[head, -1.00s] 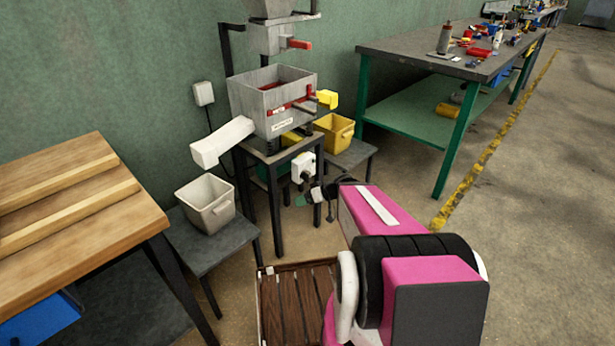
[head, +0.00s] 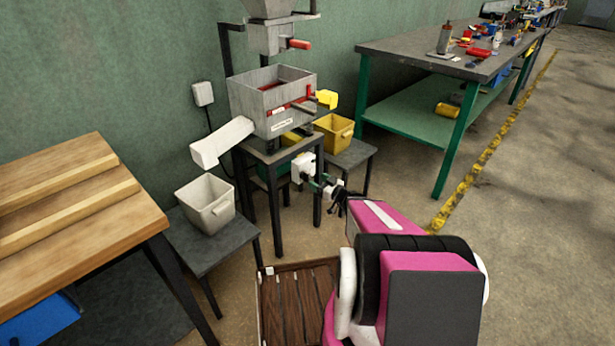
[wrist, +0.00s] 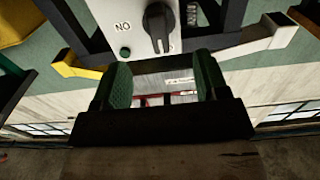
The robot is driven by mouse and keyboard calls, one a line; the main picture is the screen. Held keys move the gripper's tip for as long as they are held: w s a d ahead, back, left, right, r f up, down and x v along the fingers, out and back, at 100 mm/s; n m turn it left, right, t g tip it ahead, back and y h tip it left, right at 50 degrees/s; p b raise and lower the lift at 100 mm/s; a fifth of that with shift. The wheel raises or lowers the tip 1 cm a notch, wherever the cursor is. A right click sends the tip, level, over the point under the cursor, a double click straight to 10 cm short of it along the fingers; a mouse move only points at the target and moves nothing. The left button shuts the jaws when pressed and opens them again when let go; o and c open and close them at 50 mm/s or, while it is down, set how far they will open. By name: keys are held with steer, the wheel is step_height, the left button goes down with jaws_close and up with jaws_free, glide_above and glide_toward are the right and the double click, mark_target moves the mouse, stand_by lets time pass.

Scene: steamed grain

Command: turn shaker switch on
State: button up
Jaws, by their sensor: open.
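The white switch box (head: 303,166) is mounted on the shaker's stand, below the grey hopper (head: 262,110). The knob is beyond the fingertips, roughly centred, and appears untouched.
A white bin (head: 205,207) stands on a low table below the white chute (head: 222,142). A yellow bin (head: 335,132) is behind the stand. A wooden workbench (head: 70,190) is at left and a green-legged bench (head: 440,120) at right. A slatted wooden crate (head: 300,300) lies below my arm.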

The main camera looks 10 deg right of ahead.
mark_target(310, 176)
steer(key=x, duration=0.6)
steer(key=shift+w+a, duration=0.25)
steer(key=c, duration=0.9)
